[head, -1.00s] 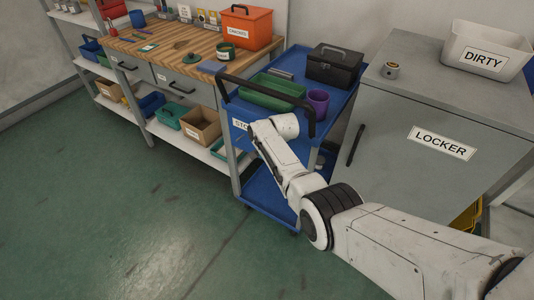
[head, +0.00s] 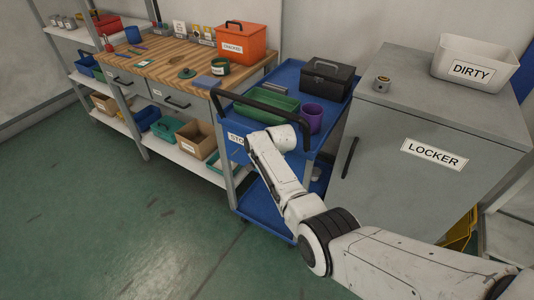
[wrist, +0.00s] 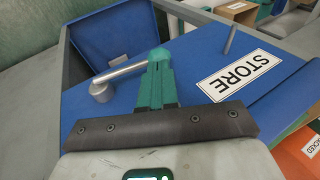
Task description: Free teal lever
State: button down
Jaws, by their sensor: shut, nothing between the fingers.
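In the wrist view, a grey metal lever arm (wrist: 122,73) runs from a round grey pivot (wrist: 100,91) on the blue cart panel (wrist: 200,50). Its far end meets the teal tips at the middle of the view. Whether the lighter teal top piece is the lever's grip or a fingertip, I cannot tell. The fingers look touching or very near the lever's end. In the head view, the lever and my fingers are hidden by my arm and the cart.
The blue cart (head: 268,198) has a STORE label (wrist: 238,75) and carries a green tray (head: 268,105), purple cup (head: 312,118) and black toolbox (head: 327,80). A grey locker (head: 425,130) stands right, a workbench (head: 165,55) left. The green floor (head: 110,230) at front left is clear.

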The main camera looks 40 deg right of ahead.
jog(key=p+v, duration=0.1)
jog(key=v, duration=0.7)
jog(key=shift+r+p, duration=0.25)
jog(key=shift+p, duration=0.05)
jog(key=shift+s, duration=0.15)
jog(key=s+a+f+n+g, duration=0.1)
jog(key=s+a+f+n, duration=0.2)
jog(key=s, duration=0.6)
jog(key=s+a+f+n+g, duration=0.1)
jog(key=s+a+f+n, duration=0.3)
jog(key=s, duration=0.5)
jog(key=s+a+r+n+g, duration=0.1)
jog(key=s+a+n, duration=0.2)
jog(key=s, duration=0.8)
jog(key=s+a+r+n+g, duration=0.1)
jog(key=s+a+r+n, duration=0.1)
jog(key=s, duration=0.9)
jog(key=shift+s+a+r+n+g, duration=0.25)
jog(key=shift+a+n, duration=0.35)
jog(key=shift+n, duration=0.5)
